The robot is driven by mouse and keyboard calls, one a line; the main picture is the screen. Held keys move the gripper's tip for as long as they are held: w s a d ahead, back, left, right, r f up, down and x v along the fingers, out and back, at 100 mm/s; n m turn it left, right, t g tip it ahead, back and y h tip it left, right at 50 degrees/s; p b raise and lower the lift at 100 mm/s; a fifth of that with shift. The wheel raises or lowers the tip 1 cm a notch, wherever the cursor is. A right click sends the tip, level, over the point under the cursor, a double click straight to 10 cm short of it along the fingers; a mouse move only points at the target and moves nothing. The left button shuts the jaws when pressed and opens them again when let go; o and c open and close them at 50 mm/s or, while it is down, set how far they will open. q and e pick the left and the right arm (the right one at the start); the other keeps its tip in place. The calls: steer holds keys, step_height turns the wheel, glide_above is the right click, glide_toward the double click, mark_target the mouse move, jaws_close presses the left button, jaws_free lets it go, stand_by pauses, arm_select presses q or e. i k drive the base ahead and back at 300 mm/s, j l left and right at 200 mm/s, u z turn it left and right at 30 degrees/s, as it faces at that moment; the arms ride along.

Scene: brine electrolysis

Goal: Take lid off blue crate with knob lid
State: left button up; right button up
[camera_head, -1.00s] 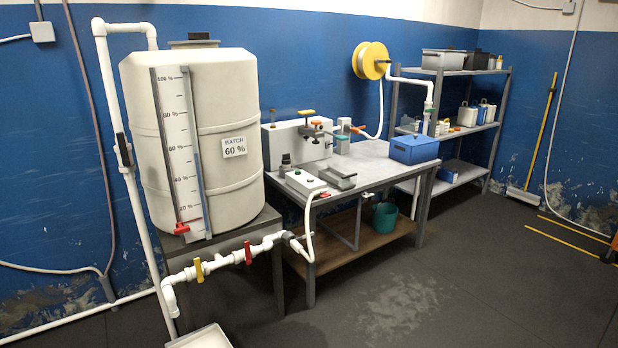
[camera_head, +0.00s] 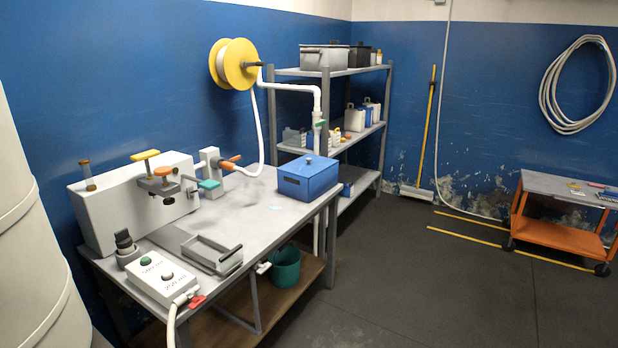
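The blue crate (camera_head: 309,183) stands at the right end of the grey-topped workbench (camera_head: 256,224), near its back right corner. Its blue lid (camera_head: 309,164) is on, with a small knob (camera_head: 308,157) in the middle of the top. Neither of my grippers shows in the head view.
A white block with valves (camera_head: 135,205), a control box with buttons (camera_head: 160,276) and a grey tray (camera_head: 212,254) occupy the bench's left part. Shelves (camera_head: 345,140) stand behind the crate. An orange cart (camera_head: 560,232) stands at right. The floor (camera_head: 430,290) between is clear.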

mark_target(306, 166)
steer(key=i+l+z, duration=0.1)
steer(key=i+z, duration=0.2)
steer(key=i, duration=0.6)
steer(key=i+j+z, duration=0.15)
steer(key=i+z, duration=0.15)
steer(key=i, duration=0.6)
steer(key=i+u, duration=0.75)
steer(key=i+l+u, duration=0.2)
steer(key=u, duration=0.15)
steer(key=i, duration=0.1)
